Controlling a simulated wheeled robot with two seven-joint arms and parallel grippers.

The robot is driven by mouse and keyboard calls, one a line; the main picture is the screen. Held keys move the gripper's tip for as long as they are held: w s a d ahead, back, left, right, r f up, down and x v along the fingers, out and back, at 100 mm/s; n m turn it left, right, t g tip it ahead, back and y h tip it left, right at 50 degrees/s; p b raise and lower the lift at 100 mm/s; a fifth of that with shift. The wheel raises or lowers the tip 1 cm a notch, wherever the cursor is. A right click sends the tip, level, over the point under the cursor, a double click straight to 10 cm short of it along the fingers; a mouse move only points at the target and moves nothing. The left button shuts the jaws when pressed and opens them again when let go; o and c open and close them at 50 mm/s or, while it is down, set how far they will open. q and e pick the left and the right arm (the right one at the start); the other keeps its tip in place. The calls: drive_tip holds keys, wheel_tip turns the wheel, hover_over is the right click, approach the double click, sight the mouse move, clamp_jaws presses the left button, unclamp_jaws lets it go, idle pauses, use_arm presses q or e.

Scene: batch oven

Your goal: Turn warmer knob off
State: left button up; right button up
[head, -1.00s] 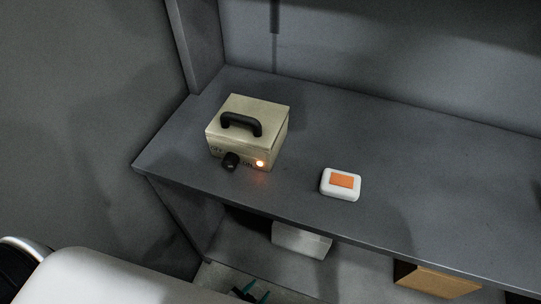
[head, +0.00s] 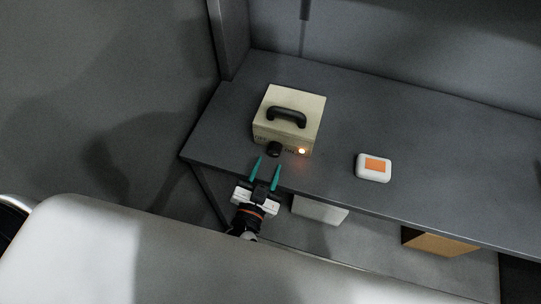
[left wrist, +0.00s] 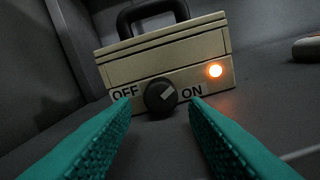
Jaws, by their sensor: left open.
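The warmer (head: 290,112) is a beige box with a black top handle, standing on the grey shelf. Its black knob (head: 274,149) is low on the front face. In the left wrist view the knob (left wrist: 160,95) sits between the labels OFF and ON, and its pale mark points up and right, toward the ON side. An orange lamp (left wrist: 215,70) on the front glows. My left gripper (head: 267,163) is open, with teal fingers pointing at the knob. The fingers are just in front of the knob, apart from it, one on each side in the wrist view. My right gripper is not visible.
A white box with an orange top (head: 374,167) lies on the shelf (head: 420,150) to the right of the warmer. A white box (head: 318,210) and a cardboard box (head: 440,242) are below the shelf. A wall stands left and behind.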

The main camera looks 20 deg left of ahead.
sight(273, 154)
use_arm(q)
drive_tip(key=shift+w+r, duration=0.1)
drive_tip(key=shift+w, duration=1.15)
drive_tip(key=shift+w+d, duration=0.1)
drive_tip(key=shift+w, duration=0.35)
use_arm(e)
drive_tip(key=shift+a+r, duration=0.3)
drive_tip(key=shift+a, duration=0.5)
use_arm(q)
drive_tip(key=c, duration=0.6)
drive_tip(key=shift+c, duration=0.5)
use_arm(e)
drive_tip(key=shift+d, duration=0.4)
